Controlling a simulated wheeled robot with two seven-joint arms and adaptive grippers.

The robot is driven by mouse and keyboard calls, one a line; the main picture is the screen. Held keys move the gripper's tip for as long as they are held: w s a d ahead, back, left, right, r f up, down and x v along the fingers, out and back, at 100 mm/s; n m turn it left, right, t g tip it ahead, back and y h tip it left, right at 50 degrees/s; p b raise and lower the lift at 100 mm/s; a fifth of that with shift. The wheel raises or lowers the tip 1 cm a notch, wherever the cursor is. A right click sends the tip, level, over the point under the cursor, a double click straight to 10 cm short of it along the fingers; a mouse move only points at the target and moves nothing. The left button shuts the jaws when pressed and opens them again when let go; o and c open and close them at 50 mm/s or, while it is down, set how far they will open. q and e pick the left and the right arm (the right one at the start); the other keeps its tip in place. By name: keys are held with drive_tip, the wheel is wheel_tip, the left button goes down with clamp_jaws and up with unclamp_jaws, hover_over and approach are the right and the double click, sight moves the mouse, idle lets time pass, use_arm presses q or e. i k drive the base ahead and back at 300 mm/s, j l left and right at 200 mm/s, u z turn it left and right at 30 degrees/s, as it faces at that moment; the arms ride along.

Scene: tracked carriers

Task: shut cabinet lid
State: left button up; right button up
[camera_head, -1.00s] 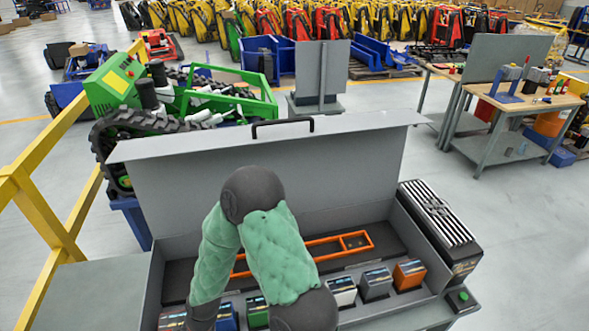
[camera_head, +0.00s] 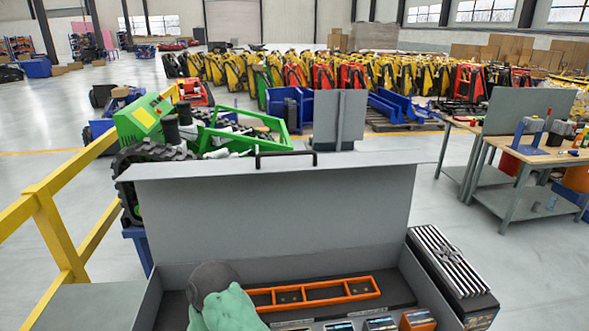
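The grey cabinet lid (camera_head: 290,210) stands open and upright at the back of the cabinet (camera_head: 150,305). A black handle (camera_head: 286,155) sits at the lid's top edge. An orange frame (camera_head: 315,293) lies inside the cabinet, with several small boxes, one of them orange-topped (camera_head: 417,321), along the bottom of the picture. My green-sleeved arm shows at the bottom, in front of the cabinet's left part. Neither gripper's fingers show in the picture.
A black ribbed unit (camera_head: 450,265) stands at the cabinet's right side. A yellow railing (camera_head: 60,235) runs along the left. A green tracked carrier (camera_head: 200,135) stands behind the lid. A workbench (camera_head: 535,170) is at the right, with open floor before it.

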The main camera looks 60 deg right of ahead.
sight(268, 204)
drive_tip(key=k+z, duration=0.4)
drive_tip(key=k+l+z, duration=0.1)
drive_tip(key=z, duration=0.3)
drive_tip(key=i+l+z, duration=0.1)
drive_tip(key=z, duration=0.35)
drive_tip(key=i+z, duration=0.4)
drive_tip(key=k+l, duration=0.05)
drive_tip(key=k, duration=0.05)
